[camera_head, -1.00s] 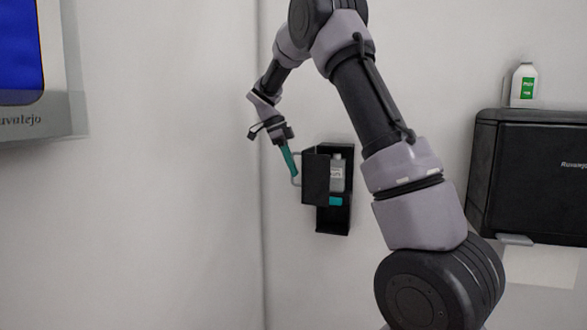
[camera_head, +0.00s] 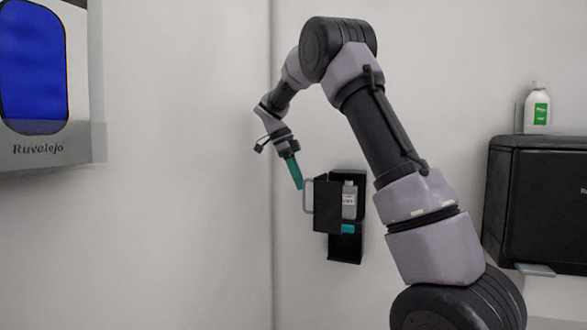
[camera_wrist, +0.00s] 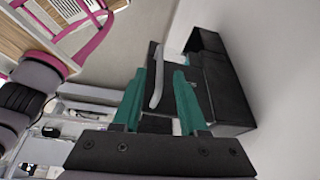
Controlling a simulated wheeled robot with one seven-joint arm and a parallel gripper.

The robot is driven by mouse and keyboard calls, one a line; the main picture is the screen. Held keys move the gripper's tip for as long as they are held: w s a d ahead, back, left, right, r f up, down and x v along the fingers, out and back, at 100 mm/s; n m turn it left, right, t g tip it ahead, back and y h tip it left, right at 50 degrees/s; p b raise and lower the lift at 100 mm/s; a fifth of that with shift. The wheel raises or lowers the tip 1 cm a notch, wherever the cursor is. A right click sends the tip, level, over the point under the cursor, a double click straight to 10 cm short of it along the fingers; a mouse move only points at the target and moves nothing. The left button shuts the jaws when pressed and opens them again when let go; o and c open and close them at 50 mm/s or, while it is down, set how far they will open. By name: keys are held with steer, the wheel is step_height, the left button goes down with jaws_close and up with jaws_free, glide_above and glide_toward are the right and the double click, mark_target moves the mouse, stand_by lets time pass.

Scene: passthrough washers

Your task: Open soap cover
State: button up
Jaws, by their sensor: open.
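The soap dispenser (camera_head: 345,250) is a black box on the wall. Its black cover (camera_head: 327,207) stands swung out to the left, and a grey bottle with a white label (camera_head: 349,202) shows inside. A pale handle (camera_head: 307,197) sits on the cover's left side. My gripper (camera_head: 298,187) has teal fingers pointing down beside the top of the handle. In the wrist view my gripper (camera_wrist: 160,72) is open, and the handle (camera_wrist: 156,80) shows between the finger lines; whether it touches a finger I cannot tell. The black dispenser (camera_wrist: 225,85) lies behind the right finger.
A black wall unit (camera_head: 540,205) with a white and green bottle (camera_head: 537,108) on top is at the right. A grey panel with a blue screen (camera_head: 35,65) hangs at the left. The wall between it and the dispenser is bare. Pink-framed furniture (camera_wrist: 95,25) shows in the wrist view.

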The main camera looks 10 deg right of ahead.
steer(key=v, duration=0.6)
steer(key=s+d+r+n+t+y, duration=0.25)
steer(key=s+n, duration=0.25)
steer(key=s, duration=0.3)
steer(key=s+d+r+n+t+y, duration=0.1)
steer(key=s+d+r+n+y, duration=0.15)
steer(key=s+n, duration=0.35)
steer(key=s+f+n+t, duration=0.2)
steer(key=s+f+n, duration=0.1)
steer(key=s, duration=0.5)
steer(key=s+f+n+t+y, duration=0.1)
steer(key=s+f+n+t, duration=0.2)
steer(key=s, duration=0.6)
steer(key=shift+s+a+n, duration=0.3)
steer(key=shift+n, duration=0.7)
